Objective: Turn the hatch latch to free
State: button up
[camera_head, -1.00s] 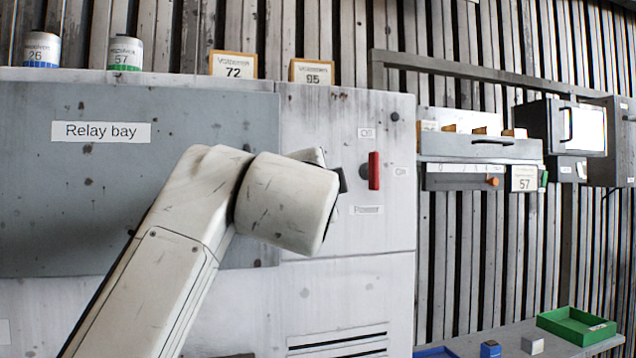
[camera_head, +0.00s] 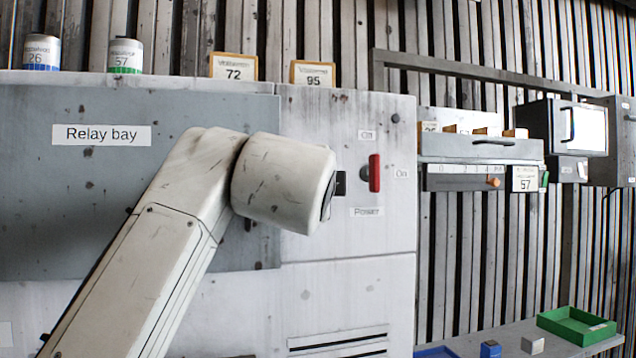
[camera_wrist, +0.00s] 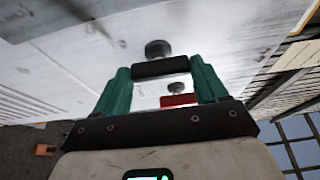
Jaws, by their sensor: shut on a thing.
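The hatch is the grey panel labelled "Relay bay" (camera_head: 60,200) and looks closed. In the wrist view a black bar handle on a round grey hub (camera_wrist: 158,48), which I take for the hatch latch (camera_wrist: 160,68), sits between the green fingers of my gripper (camera_wrist: 160,75). The fingers are shut on the bar's ends. In the head view my pale wrist hides the fingers and most of the latch. A small dark piece (camera_head: 340,183) shows at the wrist's right edge; I cannot tell whether it is latch or gripper.
A red power handle (camera_head: 375,173) stands upright close to the right of my wrist; it also shows in the wrist view (camera_wrist: 178,100). Labelled cans and cards stand on the cabinet top. At right are a wall shelf unit (camera_head: 480,148) and a bench with a green tray (camera_head: 575,325).

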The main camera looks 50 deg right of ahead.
jog(key=o, duration=1.1)
jog(key=shift+c, duration=0.2)
jog(key=b+v, duration=0.3)
jog(key=v, duration=0.7)
jog(key=shift+s+a, duration=0.25)
jog(key=shift+a, duration=0.1)
